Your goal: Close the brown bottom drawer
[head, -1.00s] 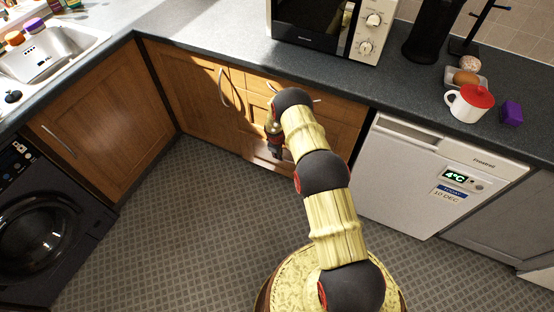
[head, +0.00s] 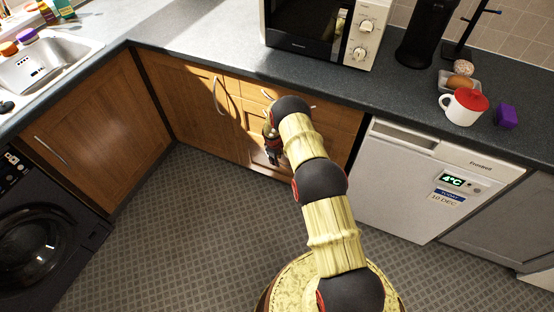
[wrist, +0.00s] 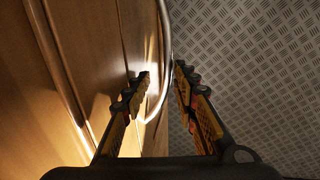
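My gripper (head: 272,160) points down, low in front of this unit. In the wrist view my gripper (wrist: 162,78) is open, with a clear gap between the fingers. A curved metal handle (wrist: 167,40) runs between the fingertips, beside a wooden front (wrist: 85,70). I cannot tell whether they touch.
A cabinet door with an upright handle (head: 217,96) is just left of the drawers. A mug (head: 462,107) and microwave (head: 325,30) stand on the counter. The patterned floor (head: 190,220) is clear.

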